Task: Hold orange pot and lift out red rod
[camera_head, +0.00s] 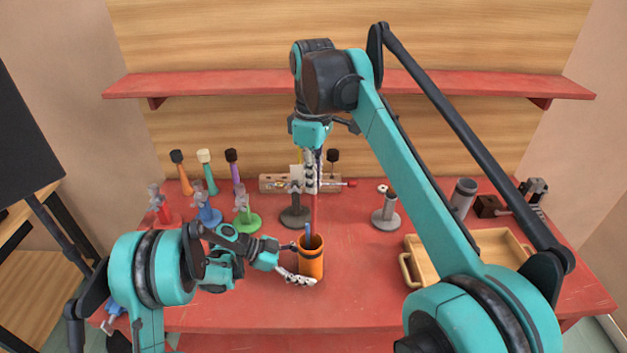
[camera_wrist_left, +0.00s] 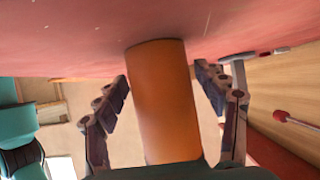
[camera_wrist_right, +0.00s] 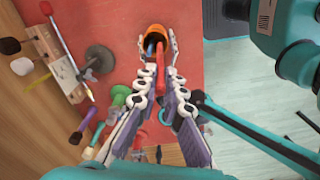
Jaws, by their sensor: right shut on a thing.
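The orange pot (camera_head: 312,264) stands upright near the middle of the red table. My left gripper (camera_head: 297,264) is low at the pot with one finger on each side. In the left wrist view the orange pot (camera_wrist_left: 165,105) stands between its open fingers, with small gaps showing. My right gripper (camera_head: 314,187) is above the pot, shut on the red rod (camera_head: 315,212). In the right wrist view the red rod (camera_wrist_right: 161,62) runs down to the pot mouth; its lower end is hidden. A blue rod (camera_wrist_right: 150,50) leans in the pot beside it.
A wooden tray (camera_head: 409,262) lies to the right. Coloured stands, including a green one (camera_head: 246,220), are to the left; a dark stand (camera_head: 294,214) is behind the pot. A grey stand (camera_head: 386,219) is at back right. The table front is clear.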

